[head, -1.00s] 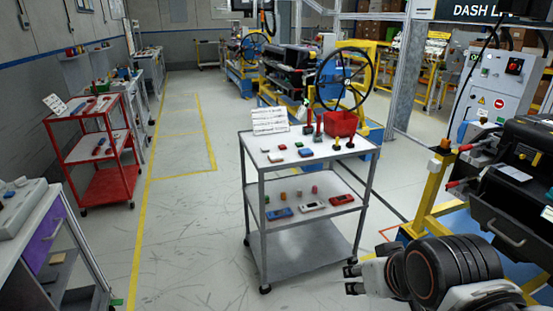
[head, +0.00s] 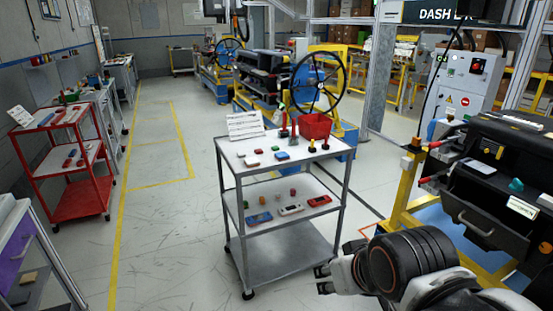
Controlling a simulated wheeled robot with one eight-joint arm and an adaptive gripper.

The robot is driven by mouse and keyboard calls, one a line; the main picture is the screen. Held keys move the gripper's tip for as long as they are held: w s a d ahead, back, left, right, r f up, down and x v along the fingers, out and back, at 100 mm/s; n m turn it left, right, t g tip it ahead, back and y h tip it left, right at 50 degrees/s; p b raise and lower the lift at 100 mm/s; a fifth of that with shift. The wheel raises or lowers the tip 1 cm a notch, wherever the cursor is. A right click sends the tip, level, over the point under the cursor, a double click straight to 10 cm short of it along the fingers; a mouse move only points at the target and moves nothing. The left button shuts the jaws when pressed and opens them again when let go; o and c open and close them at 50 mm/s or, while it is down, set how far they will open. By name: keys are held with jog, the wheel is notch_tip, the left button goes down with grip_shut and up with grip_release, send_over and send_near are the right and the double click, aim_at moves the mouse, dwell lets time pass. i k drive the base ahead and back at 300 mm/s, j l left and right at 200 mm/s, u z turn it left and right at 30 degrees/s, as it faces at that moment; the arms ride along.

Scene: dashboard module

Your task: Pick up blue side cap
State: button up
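A small blue piece (head: 280,154) lies on the top shelf of the grey cart, near its middle. A larger blue block (head: 258,218) lies on the cart's middle shelf at the left. I cannot tell from shape which blue part is the side cap. My gripper (head: 322,279) is at the lower right of the cart, low and apart from it. Its two fingertips point left with a gap between them, and nothing shows in it.
The grey cart (head: 284,168) also holds white, red and green pieces, a red bin (head: 314,126) and a sign (head: 245,124). A red cart (head: 66,159) stands left. The black dashboard machine (head: 497,176) is close at right. Floor left of the grey cart is clear.

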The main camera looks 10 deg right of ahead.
aim_at(282, 156)
jog(key=z, duration=2.5)
jog(key=u, duration=2.4)
jog(key=i+l+z, duration=0.2)
jog(key=i+l, duration=0.2)
jog(key=i+l+z, duration=0.25)
jog(key=i, duration=0.35)
